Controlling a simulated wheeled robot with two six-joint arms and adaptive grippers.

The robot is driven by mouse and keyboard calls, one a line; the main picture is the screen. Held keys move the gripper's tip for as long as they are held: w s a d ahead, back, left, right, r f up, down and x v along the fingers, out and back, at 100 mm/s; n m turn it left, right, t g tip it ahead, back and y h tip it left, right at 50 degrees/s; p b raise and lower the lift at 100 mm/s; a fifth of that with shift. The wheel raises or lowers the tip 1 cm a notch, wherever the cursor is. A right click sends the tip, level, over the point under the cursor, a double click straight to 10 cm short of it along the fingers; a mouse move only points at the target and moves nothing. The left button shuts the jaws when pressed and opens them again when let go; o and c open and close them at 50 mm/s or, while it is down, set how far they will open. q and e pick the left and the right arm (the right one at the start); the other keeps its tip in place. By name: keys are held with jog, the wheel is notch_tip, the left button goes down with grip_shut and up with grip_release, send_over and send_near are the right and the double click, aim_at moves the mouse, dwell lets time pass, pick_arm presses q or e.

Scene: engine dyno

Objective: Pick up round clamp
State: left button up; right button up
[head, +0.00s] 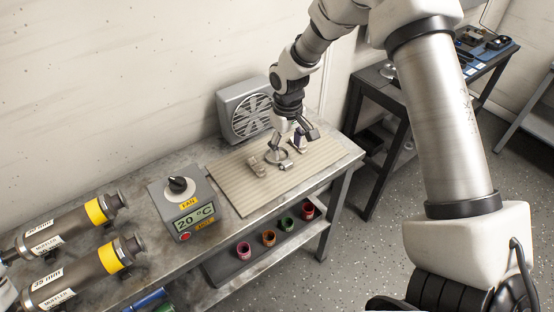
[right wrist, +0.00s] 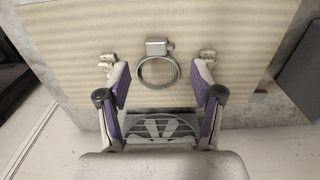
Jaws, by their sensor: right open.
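The round clamp (head: 285,166) is a grey metal ring with a small screw block. It lies on the beige ribbed mat (head: 230,182) on the metal bench. In the right wrist view the round clamp (right wrist: 138,73) lies between the fingers, its screw block toward the top of the picture. My right gripper (head: 289,145) is above the mat, over the clamp. In the right wrist view my right gripper (right wrist: 160,82) is open, its purple pads apart on either side of the ring and not touching it.
A grey fan (head: 246,115) stands behind the mat. A control box (head: 184,207) and two mufflers (head: 112,258) sit to the left. A small beige piece (head: 256,167) lies left of the clamp. Several coloured cups (head: 269,238) stand on the lower shelf. A dark table (head: 378,88) stands behind.

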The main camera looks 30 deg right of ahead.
aim_at(287, 162)
jog(key=f, duration=0.4)
jog(key=f+p, duration=0.1)
jog(key=f, duration=0.1)
jog(key=shift+w+d, duration=0.2)
jog(key=shift+d, duration=0.05)
grip_shut()
